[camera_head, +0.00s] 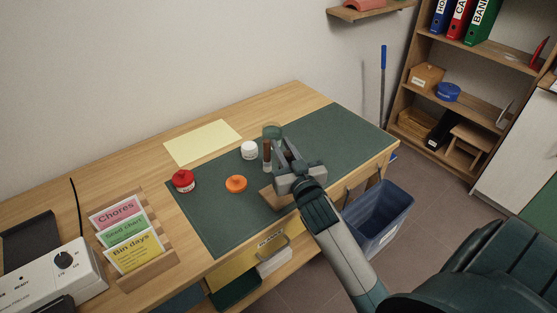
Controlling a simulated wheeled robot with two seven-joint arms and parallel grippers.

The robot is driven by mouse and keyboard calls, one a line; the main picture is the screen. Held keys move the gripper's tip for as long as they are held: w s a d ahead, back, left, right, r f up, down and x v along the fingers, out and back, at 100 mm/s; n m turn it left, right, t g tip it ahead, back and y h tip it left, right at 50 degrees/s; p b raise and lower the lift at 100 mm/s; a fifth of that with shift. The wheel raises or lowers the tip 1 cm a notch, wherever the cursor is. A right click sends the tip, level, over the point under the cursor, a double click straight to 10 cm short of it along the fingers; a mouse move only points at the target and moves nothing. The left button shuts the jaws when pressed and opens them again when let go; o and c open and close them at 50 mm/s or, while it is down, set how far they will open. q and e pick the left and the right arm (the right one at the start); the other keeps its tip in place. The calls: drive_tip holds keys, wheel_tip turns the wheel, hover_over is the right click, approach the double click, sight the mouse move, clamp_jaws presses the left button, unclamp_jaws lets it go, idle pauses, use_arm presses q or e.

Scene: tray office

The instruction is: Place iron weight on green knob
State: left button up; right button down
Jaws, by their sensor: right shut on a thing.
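A round green thing (271,130), possibly the one with the green knob, stands just beyond the jaws, partly hidden. A white jar (249,150), an orange round piece (236,184) and a red-topped jar (183,180) stand to the left. My left gripper is not in view.
A pale yellow sheet (203,142) lies behind the mat. A card holder (133,243) and a white device (52,272) are at the desk's left. A wooden block (272,197) lies under my right wrist. A blue bin (379,214) stands right of the desk.

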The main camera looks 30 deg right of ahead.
drive_tip(key=shift+w+a+f, duration=0.25)
drive_tip(key=shift+w+a, duration=0.05)
drive_tip(key=shift+a, duration=0.2)
drive_tip(key=shift+f, duration=2)
drive_tip(key=shift+f, duration=0.15)
drive_tip(key=c, duration=1.6)
unclamp_jaws()
drive_tip(key=shift+s, duration=0.15)
